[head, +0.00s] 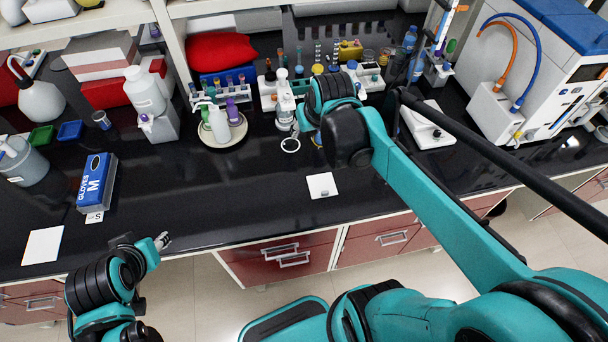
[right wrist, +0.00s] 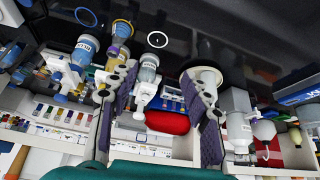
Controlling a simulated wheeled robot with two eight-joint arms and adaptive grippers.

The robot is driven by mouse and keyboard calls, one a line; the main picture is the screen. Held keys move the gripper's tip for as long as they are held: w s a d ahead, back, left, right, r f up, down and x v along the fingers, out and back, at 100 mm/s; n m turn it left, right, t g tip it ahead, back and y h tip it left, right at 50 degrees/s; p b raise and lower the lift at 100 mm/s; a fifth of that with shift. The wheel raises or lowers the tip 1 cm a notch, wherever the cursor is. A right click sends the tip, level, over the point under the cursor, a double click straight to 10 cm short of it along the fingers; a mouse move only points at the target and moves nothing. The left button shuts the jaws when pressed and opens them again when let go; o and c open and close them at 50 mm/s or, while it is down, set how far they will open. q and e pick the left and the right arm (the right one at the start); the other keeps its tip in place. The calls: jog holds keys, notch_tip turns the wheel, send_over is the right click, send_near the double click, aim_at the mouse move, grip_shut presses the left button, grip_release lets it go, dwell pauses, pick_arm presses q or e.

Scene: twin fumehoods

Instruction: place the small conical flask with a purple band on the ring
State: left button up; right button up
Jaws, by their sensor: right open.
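A small vessel with a purple and yellow band (right wrist: 121,53) stands near an orange ring in the right wrist view, partly behind one finger; I cannot be sure it is the conical flask. My right arm hides that spot in the head view. A white ring (head: 290,145) lies flat and empty on the black bench; it also shows in the right wrist view (right wrist: 157,39). My right gripper (right wrist: 161,72) is open, with its fingers spread; a clear labelled bottle (right wrist: 147,72) appears between them, not gripped. My left gripper (head: 161,241) is low at the bench's front edge, its jaws unclear.
An orange ring (right wrist: 122,29) and a blue ring (right wrist: 88,17) lie beside the white one. Bottles stand on a round tray (head: 238,133) to the left. Racks crowd the back. A white card (head: 322,186) lies in front on mostly clear bench. A glove box (head: 97,183) stands left.

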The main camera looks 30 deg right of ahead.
jog(key=s+a+f, duration=0.1)
jog(key=s+a, duration=0.2)
jog(key=s, duration=0.3)
jog(key=s+a+f+n+t, duration=0.1)
jog(key=s+a+f, duration=0.1)
jog(key=s+a, duration=0.2)
jog(key=shift+s+f+y, duration=0.15)
jog(key=shift+s+y, duration=0.25)
jog(key=shift+s, duration=0.6)
notch_tip(320, 180, down, 12)
jog(key=b, duration=1.2)
jog(key=shift+c, duration=0.4)
